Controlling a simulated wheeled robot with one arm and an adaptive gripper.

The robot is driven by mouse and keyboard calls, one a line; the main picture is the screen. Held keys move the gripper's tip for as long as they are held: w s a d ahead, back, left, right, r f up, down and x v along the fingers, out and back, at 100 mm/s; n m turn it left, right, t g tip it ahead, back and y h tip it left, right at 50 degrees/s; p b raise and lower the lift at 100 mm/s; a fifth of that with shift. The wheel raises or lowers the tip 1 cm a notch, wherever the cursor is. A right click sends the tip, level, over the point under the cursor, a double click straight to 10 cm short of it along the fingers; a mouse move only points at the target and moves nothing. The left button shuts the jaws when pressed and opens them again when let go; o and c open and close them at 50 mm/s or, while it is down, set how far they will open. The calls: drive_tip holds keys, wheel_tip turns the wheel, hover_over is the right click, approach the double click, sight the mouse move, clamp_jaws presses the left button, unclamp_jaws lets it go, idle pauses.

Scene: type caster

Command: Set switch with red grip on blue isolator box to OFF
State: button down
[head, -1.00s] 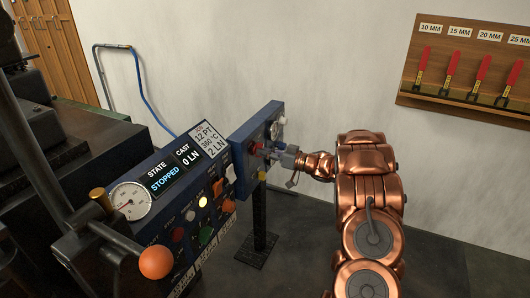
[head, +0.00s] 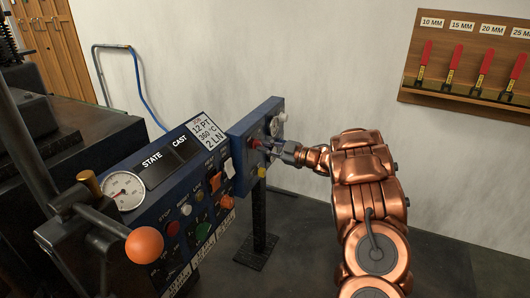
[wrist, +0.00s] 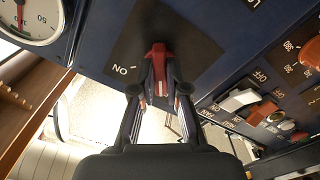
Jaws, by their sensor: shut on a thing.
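The blue isolator box (head: 240,130) stands on a dark post at the right end of the control panel. Its red grip (head: 255,143) shows small at my fingertips in the head view. In the wrist view the red grip (wrist: 157,55) lies between my two fingers, in front of a dark plate (wrist: 165,35). An ON label (wrist: 126,70) shows left of the grip; I see no OFF label on this plate. My gripper (head: 274,149) is shut on the red grip; it also shows in the wrist view (wrist: 159,92). My fingers hide part of the switch.
The control panel (head: 165,200), left of the box, has a blank STATE/CAST display, buttons and a gauge (head: 124,191). An orange ball lever (head: 144,245) stands in front. A rack of red-handled tools (head: 465,62) hangs on the right wall. Floor right of the post is clear.

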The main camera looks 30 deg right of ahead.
drive_tip(key=shift+n+b, duration=0.5)
drive_tip(key=shift+n, duration=0.4)
drive_tip(key=c, duration=1.2)
unclamp_jaws()
drive_tip(key=v, duration=1.2)
